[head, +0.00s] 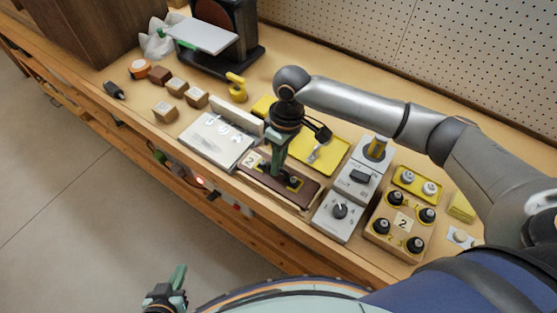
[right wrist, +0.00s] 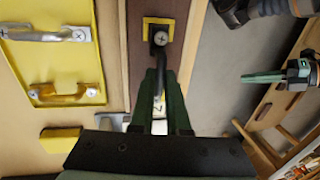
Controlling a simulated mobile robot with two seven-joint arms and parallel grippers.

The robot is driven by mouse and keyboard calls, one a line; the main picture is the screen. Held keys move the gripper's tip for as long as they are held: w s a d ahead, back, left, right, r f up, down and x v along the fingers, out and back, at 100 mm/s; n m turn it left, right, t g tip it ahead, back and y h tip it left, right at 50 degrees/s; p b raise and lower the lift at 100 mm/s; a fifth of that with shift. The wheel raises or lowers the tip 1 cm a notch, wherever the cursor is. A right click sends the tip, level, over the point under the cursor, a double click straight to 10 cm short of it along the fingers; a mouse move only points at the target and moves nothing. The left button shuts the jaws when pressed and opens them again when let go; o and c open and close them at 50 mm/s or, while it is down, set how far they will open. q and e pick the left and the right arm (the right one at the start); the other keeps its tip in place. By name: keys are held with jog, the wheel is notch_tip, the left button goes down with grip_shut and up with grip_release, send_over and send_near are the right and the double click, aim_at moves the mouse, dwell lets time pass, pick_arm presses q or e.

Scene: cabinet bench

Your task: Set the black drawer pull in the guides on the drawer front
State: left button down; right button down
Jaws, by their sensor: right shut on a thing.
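The drawer front (head: 306,195) is a dark brown board lying on the bench, with yellow guides and a label with a 2. My right gripper (head: 277,172) is over it, pointing down, its green fingers (right wrist: 162,98) shut on the black drawer pull (right wrist: 161,58). In the right wrist view the pull's far end, with a screw head, is at a yellow U-shaped guide (right wrist: 148,22); I cannot tell whether it is fully seated. The near end is hidden by the fingers. My left gripper (head: 172,284) is away from the bench, over the floor; its opening is unclear.
A yellow panel with a metal handle (head: 318,152) lies behind the drawer front. A white-grey box (head: 214,141) stands to its left, a grey switch unit (head: 340,207) and a knobbed wooden box (head: 386,231) to its right. Wooden blocks (head: 165,111) lie further left.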

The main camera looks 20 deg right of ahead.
jog(key=shift+f, duration=0.45)
dwell(0.3)
jog(key=c, duration=0.6)
grip_release()
notch_tip(320, 180, up, 3)
jog(key=p, duration=0.3)
jog(key=shift+f+p, duration=0.1)
jog(key=shift+p, duration=0.25)
jog(key=shift+r, duration=2.15)
